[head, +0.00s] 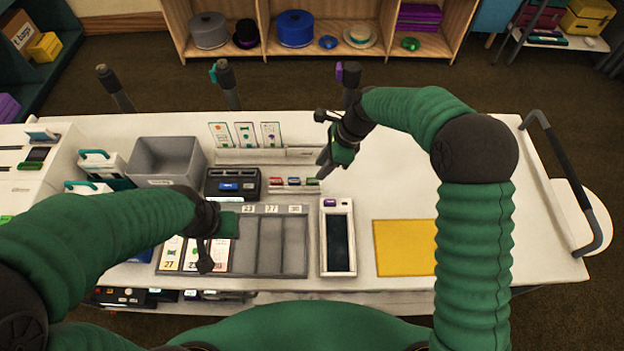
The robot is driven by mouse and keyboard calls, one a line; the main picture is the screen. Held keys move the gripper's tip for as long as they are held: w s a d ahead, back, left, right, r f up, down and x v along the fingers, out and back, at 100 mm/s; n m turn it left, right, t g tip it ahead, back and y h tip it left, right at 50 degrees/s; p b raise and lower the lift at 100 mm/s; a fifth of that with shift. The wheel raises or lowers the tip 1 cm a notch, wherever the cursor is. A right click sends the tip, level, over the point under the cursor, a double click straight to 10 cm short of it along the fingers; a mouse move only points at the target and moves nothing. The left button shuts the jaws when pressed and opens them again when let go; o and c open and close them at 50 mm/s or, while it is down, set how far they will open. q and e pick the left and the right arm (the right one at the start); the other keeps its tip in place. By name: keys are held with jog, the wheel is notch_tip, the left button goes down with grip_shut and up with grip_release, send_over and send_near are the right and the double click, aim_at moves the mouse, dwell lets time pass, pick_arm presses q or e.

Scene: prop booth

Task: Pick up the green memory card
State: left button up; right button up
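A black device (232,184) stands left of the rack, with a grey bin (167,160) beyond. Upright picture cards (245,134) stand behind. A white frame with a dark panel (340,240) and a yellow mat (404,247) lie in front. The counter's right side is clear.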

aim_at(310, 180)
jog(key=a+f, duration=0.1)
jog(key=s+a+f, duration=0.1)
jog(key=f, duration=0.1)
jog(key=shift+s+f+p, duration=0.1)
jog(key=shift+s+p, duration=0.05)
jog(key=shift+p, duration=0.15)
jog(key=shift+w+a+f, duration=0.2)
jog(key=shift+f, duration=0.1)
jog(key=shift+w, duration=0.1)
jog(key=shift+c, duration=1.3)
jog(key=shift+d, duration=0.1)
grip_shut()
